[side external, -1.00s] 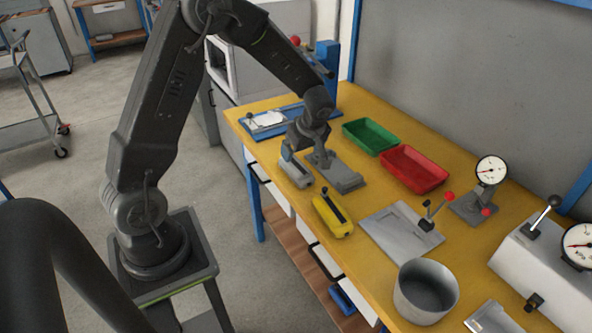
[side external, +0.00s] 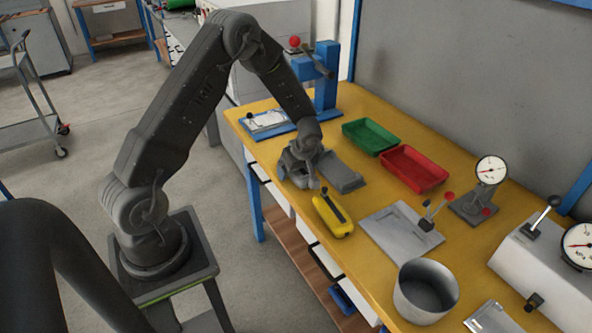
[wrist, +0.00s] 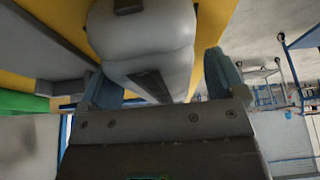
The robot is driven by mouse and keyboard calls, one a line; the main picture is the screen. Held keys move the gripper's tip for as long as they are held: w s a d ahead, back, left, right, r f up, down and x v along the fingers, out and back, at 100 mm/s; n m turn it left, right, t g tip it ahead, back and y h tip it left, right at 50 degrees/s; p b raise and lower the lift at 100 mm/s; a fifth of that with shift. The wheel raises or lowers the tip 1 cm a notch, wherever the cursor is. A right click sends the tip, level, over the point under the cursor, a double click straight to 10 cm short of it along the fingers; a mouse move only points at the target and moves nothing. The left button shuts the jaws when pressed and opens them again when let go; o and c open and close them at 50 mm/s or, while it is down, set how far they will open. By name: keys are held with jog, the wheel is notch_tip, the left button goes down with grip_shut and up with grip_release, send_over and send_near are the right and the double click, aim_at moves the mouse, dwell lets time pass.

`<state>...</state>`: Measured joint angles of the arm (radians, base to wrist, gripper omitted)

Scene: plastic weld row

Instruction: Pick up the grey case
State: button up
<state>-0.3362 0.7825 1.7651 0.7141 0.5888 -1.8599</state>
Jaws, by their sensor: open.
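The grey case (wrist: 143,38) is a rounded, light grey body with dark inset parts. In the wrist view it lies between the two blue-grey fingers of my gripper (wrist: 162,82), which are open on either side of it. In the side view my gripper (side external: 302,178) is down low at the near edge of the yellow table and hides most of the case. Any contact between fingers and case cannot be made out.
A grey block fixture (side external: 343,176) stands close to the right of my gripper. A yellow case (side external: 332,216) lies just in front. Green (side external: 370,136) and red (side external: 414,167) trays stand behind, and a blue press (side external: 326,85) is at the far left end.

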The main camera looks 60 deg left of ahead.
jog(key=c, duration=1)
jog(key=shift+c, duration=0.2)
jog(key=shift+r, duration=0.5)
jog(key=r, duration=0.3)
jog(key=shift+s+a+r, duration=0.25)
jog(key=shift+s+r, duration=0.05)
jog(key=shift+r, duration=0.1)
jog(key=s+a+r, duration=0.6)
jog(key=s, duration=0.3)
jog(key=shift+a+r, duration=0.15)
jog(key=shift+a, duration=0.1)
jog(key=shift+w, duration=0.1)
